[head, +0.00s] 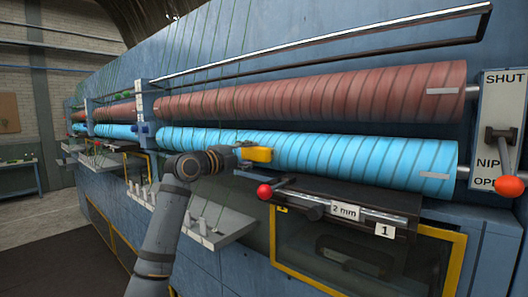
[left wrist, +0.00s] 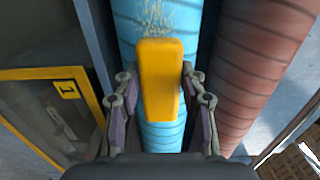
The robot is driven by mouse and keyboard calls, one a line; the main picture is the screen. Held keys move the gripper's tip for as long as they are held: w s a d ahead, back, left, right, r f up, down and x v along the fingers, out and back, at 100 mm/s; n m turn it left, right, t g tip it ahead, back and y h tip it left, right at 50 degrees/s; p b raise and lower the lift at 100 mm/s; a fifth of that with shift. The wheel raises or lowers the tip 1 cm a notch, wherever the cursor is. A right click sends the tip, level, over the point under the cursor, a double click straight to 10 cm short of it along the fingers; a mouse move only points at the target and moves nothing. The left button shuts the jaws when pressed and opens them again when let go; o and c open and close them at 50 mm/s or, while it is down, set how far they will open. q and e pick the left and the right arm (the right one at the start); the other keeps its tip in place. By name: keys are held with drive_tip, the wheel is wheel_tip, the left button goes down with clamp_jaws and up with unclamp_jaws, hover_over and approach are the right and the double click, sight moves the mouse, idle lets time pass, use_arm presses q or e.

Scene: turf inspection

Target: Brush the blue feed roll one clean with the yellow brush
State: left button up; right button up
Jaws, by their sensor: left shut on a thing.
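The blue feed roll one (head: 350,148) runs across the machine front below a red roll. In the left wrist view the blue roll (left wrist: 155,20) runs up the picture and carries pale scribbly marks above the brush. The yellow brush (head: 257,154) is at the roll's front, left of its middle; it also shows in the left wrist view (left wrist: 160,78). My left gripper (head: 238,152) is shut on the brush, seen between its fingers in the left wrist view (left wrist: 158,92). The brush overlaps the roll; whether bristles touch is hidden. My right gripper is not in view.
The red roll (head: 320,95) lies just above. A nip lever with an orange knob (head: 509,186) is at the right, by a SHUT/OPEN plate. A red-knobbed lever (head: 264,191) and a 2 mm gauge bar stand out below the roll. A grey shelf (head: 220,228) holds small pale items.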

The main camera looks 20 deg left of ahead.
use_arm(q)
drive_tip(key=shift+w+a, duration=0.1)
drive_tip(key=shift+a, duration=0.2)
drive_tip(key=shift+w+a+r, duration=0.1)
drive_tip(key=shift+a+r, duration=0.05)
drive_tip(key=shift+a, duration=0.1)
drive_tip(key=shift+w+a+p, duration=0.25)
drive_tip(key=shift+a+p, duration=0.3)
drive_tip(key=shift+a, duration=0.15)
drive_tip(key=shift+w+a, duration=0.2)
drive_tip(key=shift+a, duration=0.3)
drive_tip(key=shift+w+a+p, duration=0.85)
drive_tip(key=shift+w+a, duration=0.2)
drive_tip(key=shift+a, duration=1.9)
drive_tip(key=shift+s+d+f+b, duration=0.1)
drive_tip(key=shift+s+d+b, duration=0.25)
drive_tip(key=shift+d, duration=0.85)
drive_tip(key=shift+s+d+f+b, duration=0.15)
drive_tip(key=shift+s+d, duration=0.35)
drive_tip(key=shift+d, duration=0.65)
drive_tip(key=shift+s+d+r+b, duration=0.1)
drive_tip(key=shift+s+d+b, duration=0.25)
drive_tip(key=shift+d, duration=0.85)
drive_tip(key=shift+s+d, duration=0.25)
drive_tip(key=shift+d, duration=0.35)
drive_tip(key=shift+s+d, duration=0.25)
drive_tip(key=shift+d, duration=0.3)
